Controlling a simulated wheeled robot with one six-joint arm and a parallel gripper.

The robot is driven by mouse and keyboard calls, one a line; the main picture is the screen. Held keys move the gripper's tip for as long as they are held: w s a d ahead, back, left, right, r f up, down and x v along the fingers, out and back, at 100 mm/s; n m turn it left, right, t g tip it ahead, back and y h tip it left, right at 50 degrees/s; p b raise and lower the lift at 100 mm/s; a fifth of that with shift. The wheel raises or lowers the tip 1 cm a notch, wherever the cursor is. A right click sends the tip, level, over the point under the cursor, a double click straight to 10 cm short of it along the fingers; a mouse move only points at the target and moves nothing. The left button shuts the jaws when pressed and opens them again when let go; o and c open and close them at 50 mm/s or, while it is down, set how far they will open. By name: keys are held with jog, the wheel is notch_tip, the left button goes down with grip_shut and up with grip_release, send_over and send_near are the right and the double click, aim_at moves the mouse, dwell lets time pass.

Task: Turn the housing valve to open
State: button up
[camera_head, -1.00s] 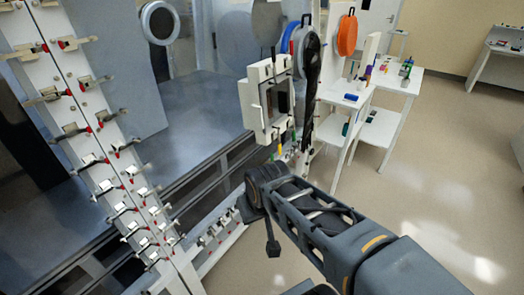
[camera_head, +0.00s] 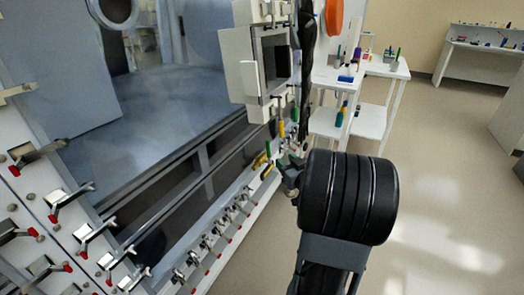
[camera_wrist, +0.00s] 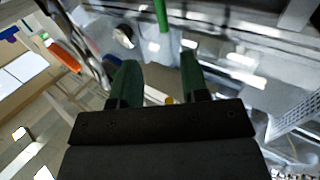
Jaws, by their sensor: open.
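My gripper (camera_wrist: 158,78) is open, with two green fingers apart and nothing seen between their tips. In the wrist view a green handle (camera_wrist: 161,15) stands just beyond the fingertips, roughly in line with the gap. In the head view small coloured handles sit low on the glovebox front: a yellow upright one (camera_head: 282,128) and a yellow one lower down (camera_head: 262,161). My black wrist covers most of my gripper there, and its tip is close to these handles. I cannot tell which handle is the housing valve or how it is turned.
A white framed box (camera_head: 255,62) sticks out from the glovebox above the handles. Clamps with red tips (camera_head: 72,200) line the frame at left. White tables with small items (camera_head: 372,67) stand behind. The floor at right (camera_head: 440,190) is clear.

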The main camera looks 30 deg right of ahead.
aim_at(269, 146)
jog(key=w, duration=0.4)
jog(key=w+b, duration=0.1)
jog(key=w, duration=0.4)
jog(key=w+d+b, duration=0.1)
jog(key=w, duration=0.3)
jog(key=shift+w+f, duration=0.1)
jog(key=shift+w, duration=0.25)
grip_shut()
